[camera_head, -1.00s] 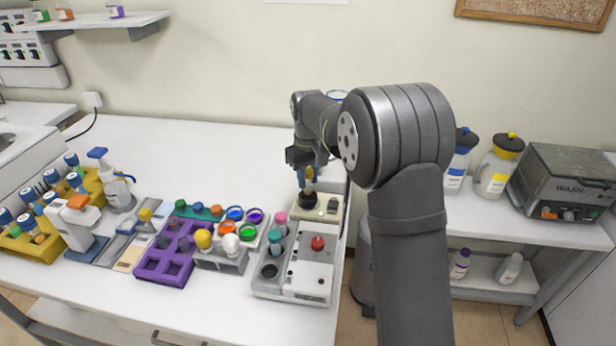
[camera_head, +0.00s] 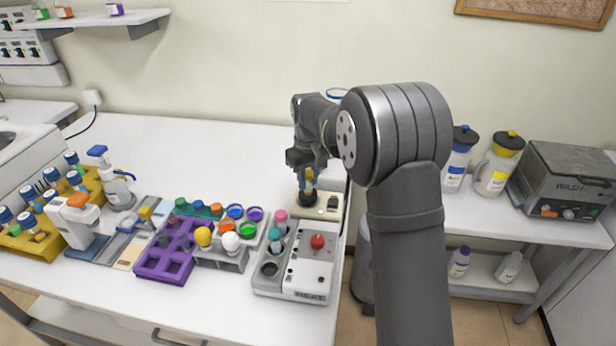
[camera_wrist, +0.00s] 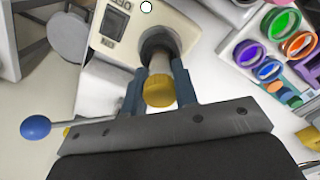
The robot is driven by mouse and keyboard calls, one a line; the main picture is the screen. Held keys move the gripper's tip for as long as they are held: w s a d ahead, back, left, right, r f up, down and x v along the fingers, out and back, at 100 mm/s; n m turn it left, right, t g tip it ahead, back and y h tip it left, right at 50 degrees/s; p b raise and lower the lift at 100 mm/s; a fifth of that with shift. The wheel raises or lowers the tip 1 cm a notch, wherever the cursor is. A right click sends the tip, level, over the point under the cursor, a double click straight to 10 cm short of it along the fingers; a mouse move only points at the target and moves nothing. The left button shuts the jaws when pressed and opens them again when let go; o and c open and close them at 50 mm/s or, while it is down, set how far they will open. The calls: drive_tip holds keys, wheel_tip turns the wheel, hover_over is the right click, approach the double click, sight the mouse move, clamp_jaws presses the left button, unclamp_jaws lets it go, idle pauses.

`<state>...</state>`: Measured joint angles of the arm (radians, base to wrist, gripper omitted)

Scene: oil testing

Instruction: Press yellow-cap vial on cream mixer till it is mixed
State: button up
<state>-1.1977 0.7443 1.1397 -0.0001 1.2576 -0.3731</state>
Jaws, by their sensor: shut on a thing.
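The cream mixer (camera_head: 328,206) stands near the back right of the bench, with a dark round cup on its top. My gripper (camera_head: 307,185) is over that cup. In the wrist view my gripper (camera_wrist: 160,90) is shut on the yellow-cap vial (camera_wrist: 159,91), with one blue-grey finger on each side. The vial points away from the wrist camera, and its far end meets the mixer's dark cup (camera_wrist: 158,42). The fingers and cap hide part of the vial, and I cannot tell whether its contents are mixed.
A heater block with a red knob (camera_head: 317,242) stands in front of the mixer. To its left are a purple rack (camera_head: 165,262) and several coloured caps and rings. The bench behind these is clear.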

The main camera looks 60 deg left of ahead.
drive_tip(key=shift+f, duration=0.4)
idle(1.3)
idle(3.2)
drive_tip(key=shift+r, duration=3.05)
